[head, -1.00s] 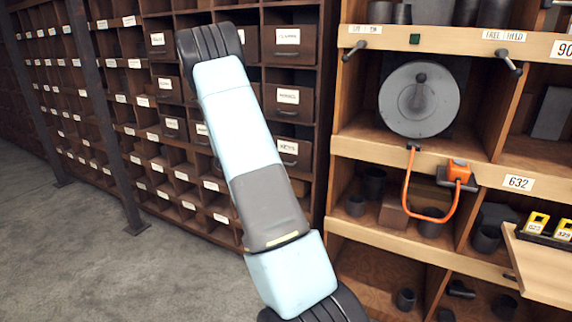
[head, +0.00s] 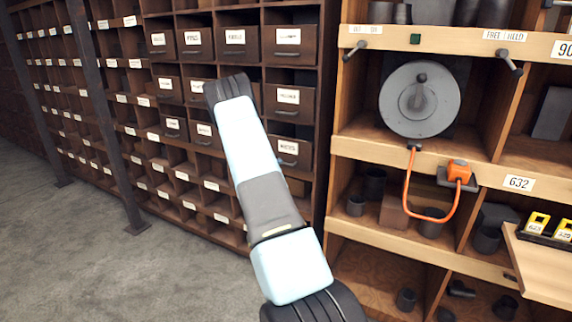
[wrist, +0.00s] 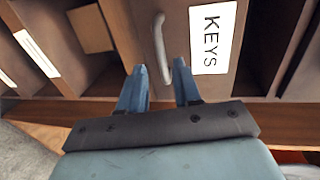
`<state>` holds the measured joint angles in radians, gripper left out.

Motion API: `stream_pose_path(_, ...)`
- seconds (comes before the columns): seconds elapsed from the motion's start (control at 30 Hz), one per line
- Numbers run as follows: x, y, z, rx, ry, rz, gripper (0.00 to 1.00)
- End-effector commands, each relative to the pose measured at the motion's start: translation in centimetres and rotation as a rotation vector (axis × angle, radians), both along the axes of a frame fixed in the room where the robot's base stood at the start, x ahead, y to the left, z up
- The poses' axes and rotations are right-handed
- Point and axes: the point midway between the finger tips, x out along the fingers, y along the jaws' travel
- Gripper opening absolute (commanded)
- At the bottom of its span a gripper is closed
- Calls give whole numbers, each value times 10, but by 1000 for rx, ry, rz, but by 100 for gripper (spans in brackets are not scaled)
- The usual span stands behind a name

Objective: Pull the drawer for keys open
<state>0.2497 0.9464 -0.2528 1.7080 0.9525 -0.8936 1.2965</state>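The keys drawer shows in the wrist view with a white label (wrist: 212,38) reading KEYS and a grey bar handle (wrist: 159,45). The drawer front (wrist: 182,20) looks turned sideways in that view. My gripper (wrist: 159,70) has its two blue fingers apart. The handle's near end appears between the fingertips, closer to the right finger. I cannot tell whether a finger touches it. In the head view my arm reaches to the dark drawer cabinet (head: 318,100), and my gripper is hidden behind the arm.
Open cubbyholes (wrist: 88,32) lie beside the drawer in the wrist view. Right of the cabinet in the head view stands a wooden shelf (head: 434,158) with a grey disc (head: 420,98) and an orange shackle (head: 407,190). Grey floor (head: 130,270) is clear at left.

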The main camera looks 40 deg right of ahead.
Motion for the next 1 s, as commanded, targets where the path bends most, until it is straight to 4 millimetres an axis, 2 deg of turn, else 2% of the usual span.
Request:
stream_pose_path(0.1,8,-20,-4,-1,0,-1,33)
stream_pose_path(0.33,18,-47,-10,-2,2,-1,33)
stream_pose_path(0.5,22,-56,-11,-1,1,0,33)
stream_pose_path(0.8,23,-57,-12,-1,1,0,33)
stream_pose_path(1.0,23,-57,-12,-1,1,0,15)
